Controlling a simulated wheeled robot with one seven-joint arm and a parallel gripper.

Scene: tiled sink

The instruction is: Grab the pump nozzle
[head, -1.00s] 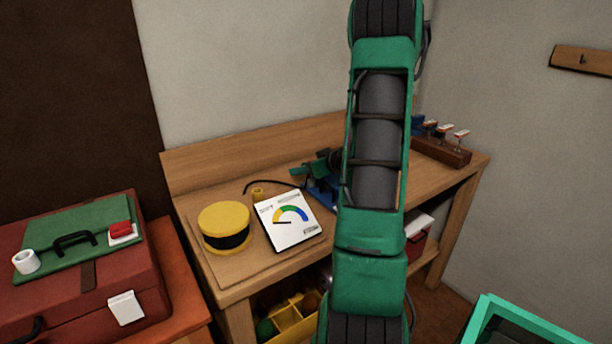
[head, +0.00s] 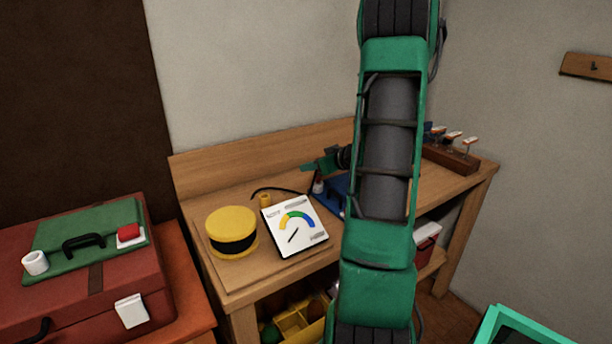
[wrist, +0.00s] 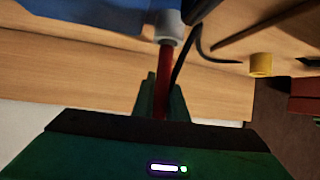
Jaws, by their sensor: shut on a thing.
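A small yellow nozzle (head: 265,200) stands on the workbench at the end of a thin black hose (head: 283,190). The wrist view shows the nozzle (wrist: 260,65) at right, apart from my gripper. The hose runs toward a blue pump base (head: 337,192), partly hidden behind my arm. My green gripper (head: 312,167) is above the pump's left side. In the wrist view my fingers (wrist: 162,95) are shut on a red rod (wrist: 165,75) with a pale grey collar (wrist: 168,27). The rod's lower end is hidden between the fingers.
A white gauge panel (head: 294,226) and a yellow round tin (head: 231,232) with a black band sit on the bench front. A wooden block with several switches (head: 450,155) is at the back right. A red case (head: 95,270) stands at left.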

